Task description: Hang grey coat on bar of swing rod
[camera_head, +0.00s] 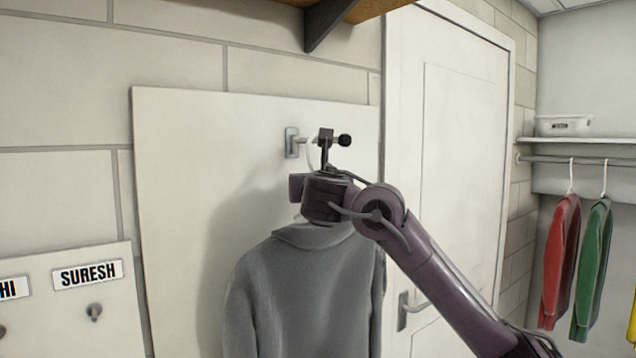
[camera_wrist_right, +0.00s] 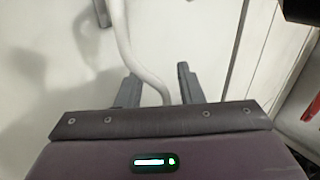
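The grey coat (camera_head: 300,290) hangs upright in front of a white wall panel, below my right gripper. The swing rod (camera_head: 292,143) is a metal wall plate with a short bar ending in a black knob (camera_head: 345,140). The white hanger hook (camera_head: 310,153) rises to the bar's height; my gripper partly hides whether it rests over the bar. My right gripper (camera_head: 325,145) is at the rod, in front of the hook. In the right wrist view its fingers (camera_wrist_right: 159,86) stand apart, with the hook (camera_wrist_right: 124,40) passing between them. My left gripper is not in view.
A white door (camera_head: 460,140) with a handle (camera_head: 404,312) is right of the panel. Red (camera_head: 560,260) and green (camera_head: 592,265) coats hang on a rail at far right, under a shelf with a white basket (camera_head: 564,125). A name board with hooks (camera_head: 70,315) is lower left.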

